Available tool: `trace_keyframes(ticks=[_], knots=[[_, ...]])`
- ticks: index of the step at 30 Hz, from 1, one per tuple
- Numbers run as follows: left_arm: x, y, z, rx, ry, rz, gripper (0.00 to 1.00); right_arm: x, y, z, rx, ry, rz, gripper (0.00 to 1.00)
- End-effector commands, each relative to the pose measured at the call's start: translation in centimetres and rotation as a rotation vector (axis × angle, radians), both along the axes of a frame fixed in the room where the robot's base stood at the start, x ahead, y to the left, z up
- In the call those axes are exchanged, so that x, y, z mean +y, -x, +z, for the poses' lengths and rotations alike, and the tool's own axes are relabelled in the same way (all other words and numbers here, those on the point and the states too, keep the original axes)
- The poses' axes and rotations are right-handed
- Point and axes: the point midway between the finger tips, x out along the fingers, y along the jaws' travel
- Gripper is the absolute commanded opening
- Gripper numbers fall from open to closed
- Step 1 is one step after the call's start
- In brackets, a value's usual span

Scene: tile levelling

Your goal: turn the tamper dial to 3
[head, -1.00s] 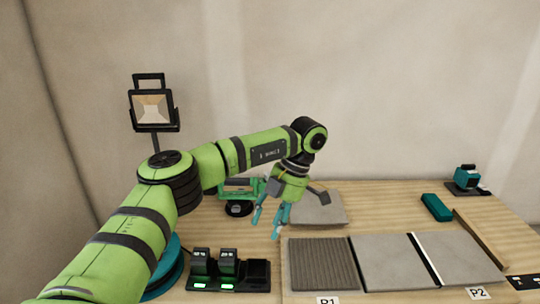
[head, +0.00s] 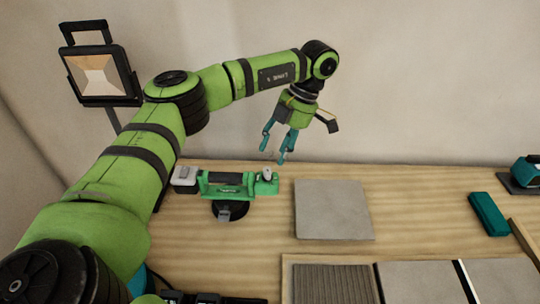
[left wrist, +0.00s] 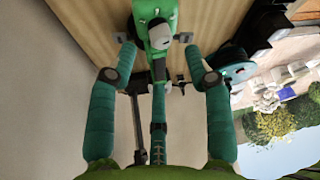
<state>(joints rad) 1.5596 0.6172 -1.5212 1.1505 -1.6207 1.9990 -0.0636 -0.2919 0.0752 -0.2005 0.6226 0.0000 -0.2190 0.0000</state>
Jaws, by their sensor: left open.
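The tamper (head: 228,184) is a green tool with a dark handle bar and a round black pad, lying at the back left of the table. A small grey knob (head: 267,175), which looks like its dial, sits at its right end; no numbers are readable. My left gripper (head: 274,154) is open and empty, with teal fingers pointing down, above and slightly right of that knob. In the left wrist view the tamper's green end (left wrist: 155,14) and pale knob (left wrist: 161,36) show between the open fingertips, apart from them. My right gripper is not in view.
A grey tile (head: 333,209) lies right of the tamper. Ribbed and plain tiles (head: 333,286) lie along the front. A teal block (head: 488,213) and a teal device (head: 525,172) are at the right. A work lamp (head: 103,77) stands at the left.

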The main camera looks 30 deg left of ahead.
Motion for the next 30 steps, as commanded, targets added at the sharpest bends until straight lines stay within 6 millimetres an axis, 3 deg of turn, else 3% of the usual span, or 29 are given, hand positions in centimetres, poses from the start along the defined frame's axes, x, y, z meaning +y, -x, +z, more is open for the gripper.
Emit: trace_keyframes(ticks=[6,12,22,26,30], knots=[[0.8,1.2,-3.0,0.003,0.000,0.002,0.51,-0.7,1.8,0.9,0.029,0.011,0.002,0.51],[1.3,1.8,-5.1,0.001,-0.001,0.001,0.51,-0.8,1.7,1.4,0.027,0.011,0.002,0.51],[1.3,2.0,-5.5,0.000,-0.001,0.002,0.51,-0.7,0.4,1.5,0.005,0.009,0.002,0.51],[1.3,2.0,-5.5,0.000,0.000,0.001,0.00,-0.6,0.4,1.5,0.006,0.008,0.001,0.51],[1.4,2.0,-5.5,0.001,-0.002,0.002,0.00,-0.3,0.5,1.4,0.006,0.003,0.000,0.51]])
